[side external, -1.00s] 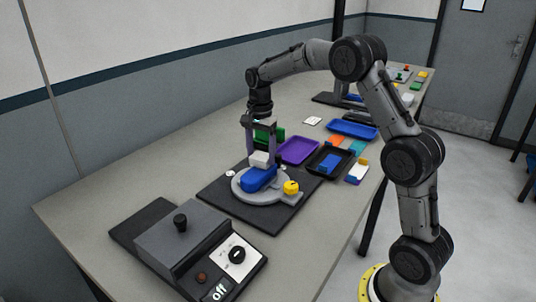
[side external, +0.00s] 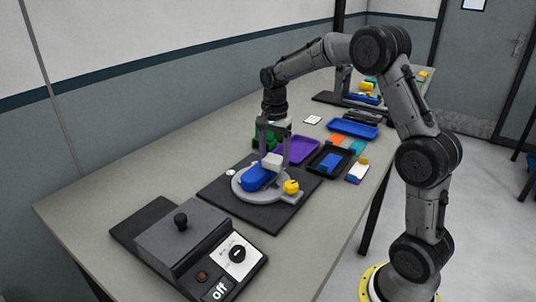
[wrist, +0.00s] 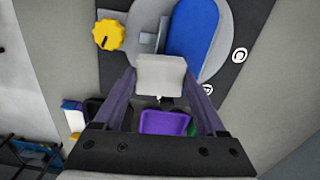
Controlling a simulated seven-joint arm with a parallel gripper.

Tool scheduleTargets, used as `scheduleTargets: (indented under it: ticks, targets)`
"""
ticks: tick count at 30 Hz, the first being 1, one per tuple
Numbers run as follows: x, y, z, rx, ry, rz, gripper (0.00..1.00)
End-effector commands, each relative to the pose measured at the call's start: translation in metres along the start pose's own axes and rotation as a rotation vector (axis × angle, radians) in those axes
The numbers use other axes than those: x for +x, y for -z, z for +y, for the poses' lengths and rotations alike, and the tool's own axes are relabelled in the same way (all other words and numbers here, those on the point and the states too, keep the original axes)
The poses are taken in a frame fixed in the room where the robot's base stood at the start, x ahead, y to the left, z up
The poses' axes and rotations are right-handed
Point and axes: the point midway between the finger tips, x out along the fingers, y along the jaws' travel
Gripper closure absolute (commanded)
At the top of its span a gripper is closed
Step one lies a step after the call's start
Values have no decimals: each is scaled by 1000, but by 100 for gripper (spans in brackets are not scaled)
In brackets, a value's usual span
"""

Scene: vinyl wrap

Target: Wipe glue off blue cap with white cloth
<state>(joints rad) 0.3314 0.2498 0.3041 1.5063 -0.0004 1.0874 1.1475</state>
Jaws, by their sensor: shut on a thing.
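The blue cap (side external: 256,177) lies on a round grey fixture (side external: 243,195) on a dark base plate; it also shows in the wrist view (wrist: 193,38). My gripper (side external: 272,157) is shut on the white cloth (side external: 272,161), a small white block shape. In the wrist view the cloth (wrist: 160,74) sits between the two fingertips, beside the near end of the cap. The cloth is at the cap's far right end in the side view; I cannot tell whether they touch. No glue can be made out on the cap.
A yellow knob (side external: 291,186) stands at the fixture's right edge. Purple (side external: 297,150), black (side external: 329,160) and blue (side external: 353,128) trays lie behind and to the right. A grey control box (side external: 190,238) marked "off" is at the front. The table's left side is clear.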

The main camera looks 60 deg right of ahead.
Motion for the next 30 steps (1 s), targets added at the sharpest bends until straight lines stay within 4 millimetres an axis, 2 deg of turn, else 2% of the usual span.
scheduleTargets:
  ticks: [1, 18, 23, 30]
  targets:
    - [-16, 0, -2, 0, 8, 4, 71]
    - [-66, 0, -2, 0, 7, 3, 71]
    - [-76, 0, -1, 0, 6, 2, 71]
    - [-77, 0, -1, 0, 6, 2, 71]
